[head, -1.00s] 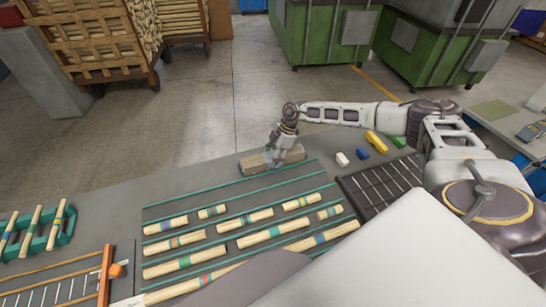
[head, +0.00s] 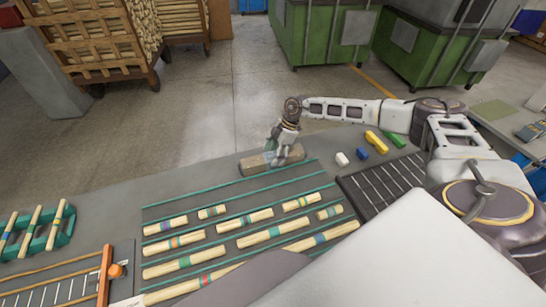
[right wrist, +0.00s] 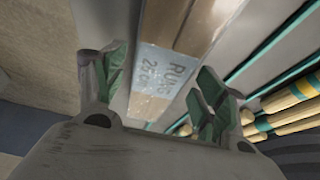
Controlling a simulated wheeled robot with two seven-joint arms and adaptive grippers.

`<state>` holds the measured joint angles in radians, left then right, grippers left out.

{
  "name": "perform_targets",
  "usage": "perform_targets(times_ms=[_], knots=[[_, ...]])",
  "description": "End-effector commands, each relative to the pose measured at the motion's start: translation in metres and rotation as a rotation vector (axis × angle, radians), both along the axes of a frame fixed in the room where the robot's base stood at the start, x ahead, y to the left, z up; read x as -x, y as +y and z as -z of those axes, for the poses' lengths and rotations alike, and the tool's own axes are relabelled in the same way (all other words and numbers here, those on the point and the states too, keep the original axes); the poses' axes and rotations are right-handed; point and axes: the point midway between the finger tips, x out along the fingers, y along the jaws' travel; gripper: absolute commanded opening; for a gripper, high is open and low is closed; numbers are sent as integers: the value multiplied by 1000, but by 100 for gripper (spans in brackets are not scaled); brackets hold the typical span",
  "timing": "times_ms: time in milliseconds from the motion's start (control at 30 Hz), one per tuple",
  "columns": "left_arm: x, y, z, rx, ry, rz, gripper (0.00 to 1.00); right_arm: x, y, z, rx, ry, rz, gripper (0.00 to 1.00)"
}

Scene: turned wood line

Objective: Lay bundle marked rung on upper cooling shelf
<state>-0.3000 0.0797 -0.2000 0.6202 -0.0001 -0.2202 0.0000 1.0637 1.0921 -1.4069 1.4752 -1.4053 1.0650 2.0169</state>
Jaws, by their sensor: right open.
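The bundle marked rung (head: 256,164) is a long, brownish wooden block lying at the far edge of the grey worktable. In the right wrist view its pale label (right wrist: 164,72) reads "RUNG", with a second line partly legible. My right gripper (head: 275,155) is over the bundle's middle. In the right wrist view the gripper (right wrist: 158,85) is open, with one green-padded finger on each side of the bundle. Whether the pads touch it I cannot tell. My left gripper is out of view. I cannot make out the upper cooling shelf in these frames.
Several banded wooden spindles (head: 260,236) lie between teal strips nearer me. A dark slotted rack (head: 370,196) and small yellow (head: 376,141), blue and white blocks lie to the right. A teal holder (head: 66,238) stands at left. Open floor lies beyond the table.

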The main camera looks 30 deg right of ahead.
Motion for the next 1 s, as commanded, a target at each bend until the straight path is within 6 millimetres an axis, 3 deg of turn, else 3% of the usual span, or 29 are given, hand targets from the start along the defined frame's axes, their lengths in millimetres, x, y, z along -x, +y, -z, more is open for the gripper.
perform_targets(times_ms=[600, 1000], knots=[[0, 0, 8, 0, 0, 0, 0, 6, -33, -80, 1, -3, 1, 71], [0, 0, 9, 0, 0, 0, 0, 8, -39, -94, 1, -1, 0, 71]])
